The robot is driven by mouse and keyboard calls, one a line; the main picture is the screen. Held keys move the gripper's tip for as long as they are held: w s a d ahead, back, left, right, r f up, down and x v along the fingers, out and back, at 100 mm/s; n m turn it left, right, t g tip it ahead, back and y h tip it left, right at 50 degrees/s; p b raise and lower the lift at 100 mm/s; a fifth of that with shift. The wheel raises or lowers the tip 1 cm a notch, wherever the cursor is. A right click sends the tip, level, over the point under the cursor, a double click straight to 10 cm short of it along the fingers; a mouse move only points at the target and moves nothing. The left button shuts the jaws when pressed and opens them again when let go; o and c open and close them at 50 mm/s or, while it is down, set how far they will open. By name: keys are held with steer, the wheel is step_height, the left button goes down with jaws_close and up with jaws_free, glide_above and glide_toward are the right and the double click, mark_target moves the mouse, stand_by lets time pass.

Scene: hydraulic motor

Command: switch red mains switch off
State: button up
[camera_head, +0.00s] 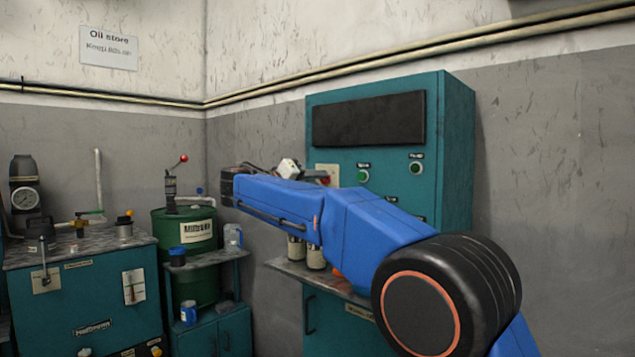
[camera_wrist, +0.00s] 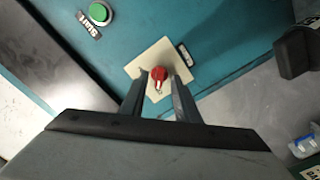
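The red mains switch (camera_wrist: 159,74) is a small round red knob on a cream plate (camera_wrist: 150,58) fixed to the teal cabinet. In the wrist view my gripper (camera_wrist: 160,82) is open, with one finger to the left and one to the right of the knob. The fingers look apart from the knob; how far the tips are from the plate is hard to tell. In the head view a bit of the red switch (camera_head: 325,181) and the cream plate (camera_head: 326,169) shows behind my blue arm, which hides much of that area.
The teal control cabinet (camera_head: 457,150) has a dark panel (camera_head: 369,119) and green buttons (camera_head: 362,176). A green START button (camera_wrist: 100,12) shows near the plate in the wrist view. Pale cylinders (camera_head: 316,258) stand on the ledge below my arm. A green drum (camera_head: 185,230) stands left.

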steer(key=v, duration=1.6)
steer(key=shift+f, duration=0.1)
steer(key=shift+s, duration=0.1)
